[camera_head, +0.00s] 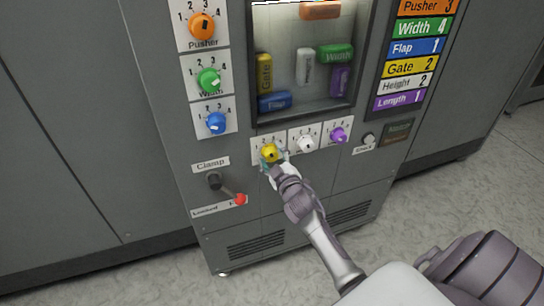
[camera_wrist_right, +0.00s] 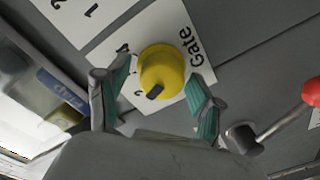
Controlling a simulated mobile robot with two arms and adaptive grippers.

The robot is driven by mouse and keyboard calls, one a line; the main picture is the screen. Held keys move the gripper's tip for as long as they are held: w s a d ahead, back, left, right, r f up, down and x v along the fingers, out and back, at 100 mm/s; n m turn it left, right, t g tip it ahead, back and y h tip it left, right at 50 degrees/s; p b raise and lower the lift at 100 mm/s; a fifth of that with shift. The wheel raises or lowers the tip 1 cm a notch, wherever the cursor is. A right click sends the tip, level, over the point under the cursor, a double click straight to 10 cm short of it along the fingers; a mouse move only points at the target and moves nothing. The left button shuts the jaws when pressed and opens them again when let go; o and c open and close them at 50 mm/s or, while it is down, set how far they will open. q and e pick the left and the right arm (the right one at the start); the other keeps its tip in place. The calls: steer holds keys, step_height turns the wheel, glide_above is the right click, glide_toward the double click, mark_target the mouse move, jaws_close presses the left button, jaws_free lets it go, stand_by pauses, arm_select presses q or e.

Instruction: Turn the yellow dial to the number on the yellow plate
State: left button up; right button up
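The yellow dial (camera_head: 269,152) sits on a white card below the window of the grey machine. It also shows in the right wrist view (camera_wrist_right: 165,68), beside the word Gate, with a dark mark on its rim; I cannot tell for sure which number it points at. The yellow plate (camera_head: 411,67) at the upper right reads Gate 2. My right gripper (camera_head: 277,164) is at the dial. In the wrist view its two green-padded fingers are apart, one on each side of the dial, with gaps to it. My left gripper is not in view.
A white dial (camera_head: 305,144) and a purple dial (camera_head: 338,135) are to the right. The Clamp lever with a red knob (camera_head: 240,199) is at lower left. Orange, green and blue dials (camera_head: 216,121) line the left side. Coloured blocks lie in the window.

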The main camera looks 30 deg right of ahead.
steer(key=shift+s, duration=0.1)
steer(key=v, duration=1.2)
steer(key=s+a+f+m+g+y, duration=0.1)
steer(key=s+a+f+g, duration=0.25)
steer(key=f, duration=0.75)
steer(key=s+a+f+g+y, duration=0.15)
steer(key=s+f, duration=0.35)
steer(key=f, duration=0.7)
steer(key=s+a+f+m+g+y, duration=0.1)
steer(key=s+a+f+g, duration=0.25)
steer(key=f, duration=0.75)
steer(key=s+a+f+g, duration=0.1)
steer(key=s+f+g, duration=0.1)
steer(key=s+f, duration=0.3)
steer(key=s+a+f+m+g, duration=0.1)
steer(key=s+f+g, duration=0.2)
steer(key=s, duration=1.1)
steer(key=s+a+f+g, duration=0.1)
steer(key=s+f+g, duration=0.2)
steer(key=s+f, duration=0.4)
steer(key=s, duration=0.3)
steer(key=shift+f+p, duration=0.4)
